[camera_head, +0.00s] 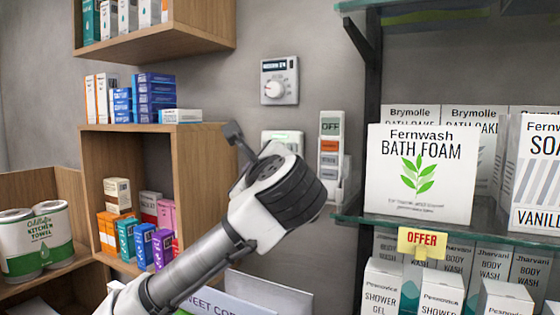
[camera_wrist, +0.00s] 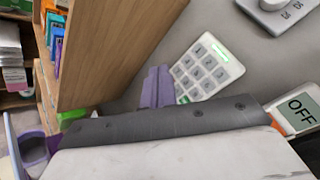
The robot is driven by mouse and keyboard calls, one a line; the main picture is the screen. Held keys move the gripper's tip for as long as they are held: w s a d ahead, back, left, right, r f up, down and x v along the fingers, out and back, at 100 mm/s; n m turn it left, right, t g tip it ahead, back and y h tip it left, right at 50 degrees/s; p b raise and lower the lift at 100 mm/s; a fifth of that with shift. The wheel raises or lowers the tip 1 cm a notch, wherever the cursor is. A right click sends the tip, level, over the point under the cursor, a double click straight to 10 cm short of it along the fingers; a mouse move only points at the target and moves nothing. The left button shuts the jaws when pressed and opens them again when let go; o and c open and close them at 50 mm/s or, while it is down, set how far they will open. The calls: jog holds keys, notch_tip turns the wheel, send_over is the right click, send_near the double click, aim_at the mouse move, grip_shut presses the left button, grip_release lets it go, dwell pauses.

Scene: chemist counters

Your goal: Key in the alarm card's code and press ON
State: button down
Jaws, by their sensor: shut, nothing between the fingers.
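A white keypad (camera_head: 285,137) with a lit green display hangs on the grey wall, its lower part hidden behind my gripper in the head view. In the wrist view its grey keys (camera_wrist: 200,70) show tilted; their digits are too small to read surely. My gripper (camera_head: 232,131) is shut and empty, its fingertips left of the keypad in the head view. In the wrist view the fingers (camera_wrist: 158,86) overlap the keypad's left edge; I cannot tell whether they touch. A wall panel (camera_head: 330,126) reading OFF is right of the keypad, also in the wrist view (camera_wrist: 300,108). I cannot make out an alarm card.
A dial unit (camera_head: 279,80) is on the wall above the keypad. A wooden shelf unit (camera_head: 150,128) with medicine boxes stands close on the left. A glass shelf (camera_head: 460,228) with bath foam boxes (camera_head: 420,172) juts out on the right. Wall space lies between them.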

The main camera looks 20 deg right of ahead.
jog(key=w+d+p, duration=0.2)
jog(key=w+d, duration=0.4)
dwell(0.3)
jog(key=shift+w+d, duration=0.1)
jog(key=shift+d, duration=0.05)
dwell(1.9)
jog(key=shift+w+d+p, duration=0.2)
jog(key=shift+w+p, duration=0.05)
jog(key=shift+p, duration=0.1)
jog(key=shift+w+d, duration=0.2)
jog(key=shift+d, duration=0.05)
dwell(0.5)
jog(key=shift+a, duration=0.1)
jog(key=shift+s+a, duration=0.45)
jog(key=shift+s, duration=0.05)
dwell(0.3)
jog(key=shift+s+a+b, duration=0.8)
jog(key=shift+s+a, duration=1)
dwell(1.2)
